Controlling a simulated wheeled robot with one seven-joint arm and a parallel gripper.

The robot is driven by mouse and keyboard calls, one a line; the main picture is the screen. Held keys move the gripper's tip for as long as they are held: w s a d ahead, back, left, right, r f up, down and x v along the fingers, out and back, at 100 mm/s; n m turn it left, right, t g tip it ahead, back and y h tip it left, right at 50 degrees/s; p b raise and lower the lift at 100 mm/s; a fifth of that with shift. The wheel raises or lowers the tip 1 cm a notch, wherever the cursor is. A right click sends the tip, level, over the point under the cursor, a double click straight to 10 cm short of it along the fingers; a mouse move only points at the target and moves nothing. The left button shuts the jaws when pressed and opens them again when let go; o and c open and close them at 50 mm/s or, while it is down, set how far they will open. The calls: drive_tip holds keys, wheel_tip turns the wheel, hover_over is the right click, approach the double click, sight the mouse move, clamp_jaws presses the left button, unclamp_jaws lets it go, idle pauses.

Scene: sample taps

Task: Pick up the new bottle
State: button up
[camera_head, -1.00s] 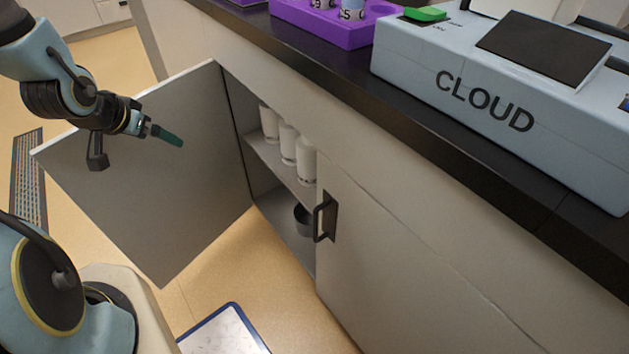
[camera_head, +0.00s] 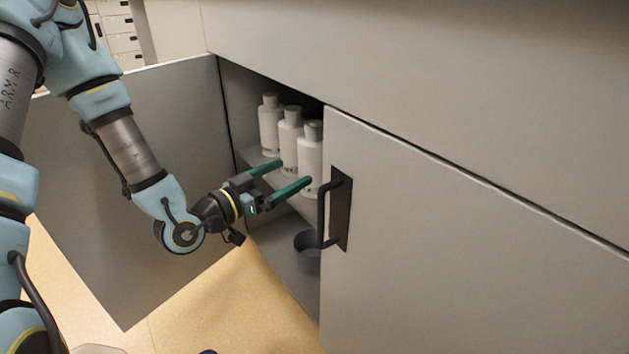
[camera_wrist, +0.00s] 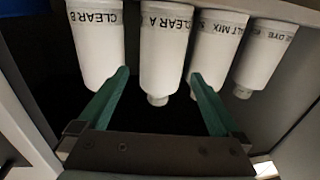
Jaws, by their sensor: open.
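Several white bottles stand in a row on the shelf of the open cabinet; three show in the head view, a left one (camera_head: 269,125), a middle one (camera_head: 290,138) and a right one (camera_head: 310,155). In the wrist view they appear upside down, labelled CLEAR B (camera_wrist: 97,40), CLEAR A (camera_wrist: 164,45), one partly read as "LT MIX" (camera_wrist: 217,45) and one ending in "DYE" (camera_wrist: 264,55). I cannot tell which is the new bottle. My gripper (camera_head: 295,172) is open and empty in front of the row. In the wrist view its green fingertips (camera_wrist: 158,74) lie either side of CLEAR A.
The left cabinet door (camera_head: 130,170) stands open; the right door (camera_head: 450,260) is shut, its black handle (camera_head: 325,210) close to my gripper. A dark round container (camera_head: 307,252) sits on the cabinet floor below the shelf (camera_head: 252,157).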

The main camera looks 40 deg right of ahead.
sight(314, 161)
drive_tip(key=d, duration=0.3)
drive_tip(key=d+b, duration=0.1)
drive_tip(key=d, duration=0.1)
drive_tip(key=w+d+b, duration=0.1)
drive_tip(key=d, duration=0.2)
drive_tip(key=shift+d+f, duration=0.15)
drive_tip(key=shift+d, duration=0.15)
drive_tip(key=shift+c, duration=0.2)
drive_tip(key=c, duration=1.5)
